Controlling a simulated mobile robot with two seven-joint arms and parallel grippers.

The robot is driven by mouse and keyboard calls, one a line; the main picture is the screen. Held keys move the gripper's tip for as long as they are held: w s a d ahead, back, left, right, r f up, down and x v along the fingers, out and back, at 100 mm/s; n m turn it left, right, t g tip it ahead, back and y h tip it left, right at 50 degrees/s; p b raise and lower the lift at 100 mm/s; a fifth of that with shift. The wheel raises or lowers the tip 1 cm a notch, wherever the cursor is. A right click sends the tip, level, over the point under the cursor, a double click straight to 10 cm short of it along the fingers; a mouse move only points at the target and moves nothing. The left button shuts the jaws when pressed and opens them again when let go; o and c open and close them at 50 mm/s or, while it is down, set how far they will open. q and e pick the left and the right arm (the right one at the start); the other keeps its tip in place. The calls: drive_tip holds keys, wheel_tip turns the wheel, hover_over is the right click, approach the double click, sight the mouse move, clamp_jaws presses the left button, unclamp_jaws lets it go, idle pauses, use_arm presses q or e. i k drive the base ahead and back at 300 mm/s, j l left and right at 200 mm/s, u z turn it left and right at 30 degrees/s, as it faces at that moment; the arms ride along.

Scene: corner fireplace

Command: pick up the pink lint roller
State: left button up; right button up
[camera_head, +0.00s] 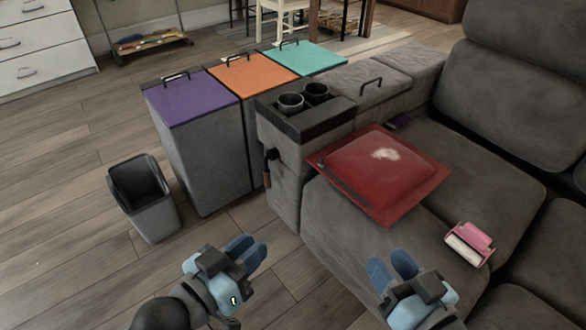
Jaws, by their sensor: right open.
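The pink lint roller (470,243) lies on the grey sofa seat at the right, with its white roll facing the front. My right gripper (393,264) is open and empty, in front of the sofa and to the left of the lint roller, apart from it. My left gripper (246,250) is further left, over the wooden floor, with nothing seen in it. Its two blue fingers look close together, and I cannot tell whether a gap is between them.
A red cushion-like object (372,178) lies on the grey sofa (480,150) behind the roller. A console with cup holders (306,104) stands left of it. Bins with purple (196,98), orange and teal lids stand behind. A small grey bin (146,200) stands on the floor.

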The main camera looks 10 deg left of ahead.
sight(468, 240)
drive_tip(key=z, duration=1.15)
